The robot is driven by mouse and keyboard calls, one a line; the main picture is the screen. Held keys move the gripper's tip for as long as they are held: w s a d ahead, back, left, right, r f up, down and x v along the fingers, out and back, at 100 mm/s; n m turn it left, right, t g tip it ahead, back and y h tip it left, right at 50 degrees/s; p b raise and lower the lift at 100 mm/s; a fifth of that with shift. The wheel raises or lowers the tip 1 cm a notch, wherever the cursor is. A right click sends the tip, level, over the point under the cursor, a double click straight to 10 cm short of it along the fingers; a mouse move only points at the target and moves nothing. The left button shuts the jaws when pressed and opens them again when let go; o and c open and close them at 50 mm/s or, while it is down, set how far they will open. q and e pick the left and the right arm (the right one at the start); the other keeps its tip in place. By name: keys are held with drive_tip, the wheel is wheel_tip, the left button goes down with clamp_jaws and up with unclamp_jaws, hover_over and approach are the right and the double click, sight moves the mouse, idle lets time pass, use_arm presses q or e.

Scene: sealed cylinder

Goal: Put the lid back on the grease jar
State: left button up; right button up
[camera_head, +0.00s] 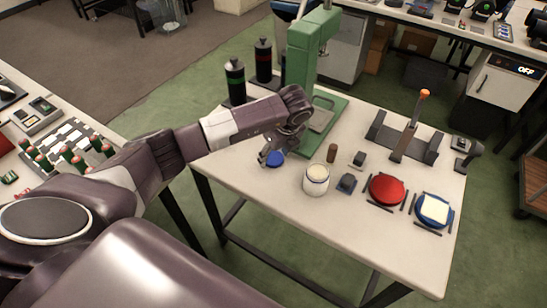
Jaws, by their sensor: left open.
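The white grease jar (316,184) stands upright on the white table, and its pale top shows no lid on it. A blue round lid (276,160) lies on the table to the left of the jar. My left gripper (280,150) is open, pointing down right at the lid, and its fingers partly cover the lid. I cannot tell whether the fingers touch it. My right gripper is not in view.
A green press (302,62) and two dark cylinders (234,82) stand behind. A brown cylinder (332,153) and small dark blocks (347,184) sit beside the jar. Right are a red disc (388,188) and a blue one (433,210). The front left tabletop is clear.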

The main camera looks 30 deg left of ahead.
sight(271, 156)
use_arm(q)
drive_tip(key=c, duration=0.5)
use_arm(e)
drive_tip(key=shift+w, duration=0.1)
use_arm(q)
drive_tip(key=shift+r, duration=0.1)
drive_tip(key=shift+r+b, duration=0.35)
drive_tip(key=shift+r, duration=0.15)
wheel_tip(271, 156, up, 2)
drive_tip(key=shift+r+b, duration=0.15)
drive_tip(key=shift+b, duration=0.35)
drive_tip(key=shift+s+a+b, duration=0.15)
drive_tip(key=shift+s+b, duration=0.7)
drive_tip(key=shift+s, duration=3.7)
drive_tip(key=shift+s+a+b, duration=0.15)
drive_tip(key=shift+s+b, duration=0.7)
drive_tip(key=shift+s, duration=3.65)
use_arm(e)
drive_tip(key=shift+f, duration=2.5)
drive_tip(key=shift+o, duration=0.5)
